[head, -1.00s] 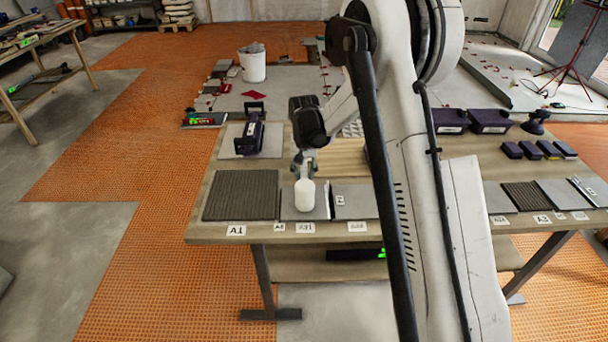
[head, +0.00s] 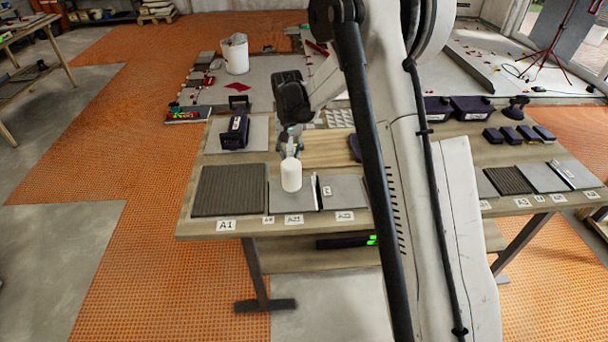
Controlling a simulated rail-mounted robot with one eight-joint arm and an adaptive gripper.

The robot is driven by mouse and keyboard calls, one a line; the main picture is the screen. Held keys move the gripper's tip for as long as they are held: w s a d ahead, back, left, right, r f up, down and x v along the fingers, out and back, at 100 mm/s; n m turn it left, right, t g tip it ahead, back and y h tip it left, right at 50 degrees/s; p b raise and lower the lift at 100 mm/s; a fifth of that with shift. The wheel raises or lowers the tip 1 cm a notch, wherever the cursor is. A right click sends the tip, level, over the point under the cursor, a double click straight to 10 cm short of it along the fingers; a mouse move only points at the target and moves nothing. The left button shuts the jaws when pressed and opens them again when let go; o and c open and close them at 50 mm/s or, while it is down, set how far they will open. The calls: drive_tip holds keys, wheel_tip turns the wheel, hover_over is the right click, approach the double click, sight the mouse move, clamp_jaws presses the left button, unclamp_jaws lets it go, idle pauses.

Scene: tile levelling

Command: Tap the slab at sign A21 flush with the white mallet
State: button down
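The white mallet head (head: 291,176) shows over the grey slab (head: 300,201) behind sign A21 (head: 294,219). I cannot tell whether it touches the slab or hovers just above it. My gripper (head: 290,147) is above the mallet head, with its fingers closed around the mallet's upper part; the grip itself is small and partly hidden. A thin upright light strip (head: 318,192) stands at the slab's right edge, by another grey slab (head: 346,190) behind sign A22 (head: 345,216). Whether the A21 slab is level is too small to tell.
A dark ribbed slab (head: 229,190) lies left, behind sign A1 (head: 226,225). A dark device (head: 235,132) stands on a grey board behind it. Dark cases (head: 470,108) and small dark blocks (head: 510,135) are at the right. My arm hides the table's middle.

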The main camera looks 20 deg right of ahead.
drive_tip(key=w+r, duration=0.1)
drive_tip(key=w, duration=0.1)
drive_tip(key=w+d+r+b, duration=0.1)
drive_tip(key=w, duration=0.1)
drive_tip(key=w+d+r, duration=0.1)
drive_tip(key=w, duration=0.1)
drive_tip(key=shift+w+r, duration=0.2)
drive_tip(key=shift+w, duration=0.1)
drive_tip(key=shift+f+b, duration=1.9)
drive_tip(key=shift+f, duration=2.25)
drive_tip(key=shift+r, duration=0.15)
drive_tip(key=shift+r+p, duration=1)
drive_tip(key=shift+r, duration=1.4)
drive_tip(key=shift+f, duration=0.1)
drive_tip(key=shift+f, duration=0.1)
wheel_tip(320, 180, down, 6)
drive_tip(key=b, duration=0.4)
drive_tip(key=shift+r, duration=0.2)
drive_tip(key=shift+r+p, duration=1.25)
drive_tip(key=shift+r, duration=1.4)
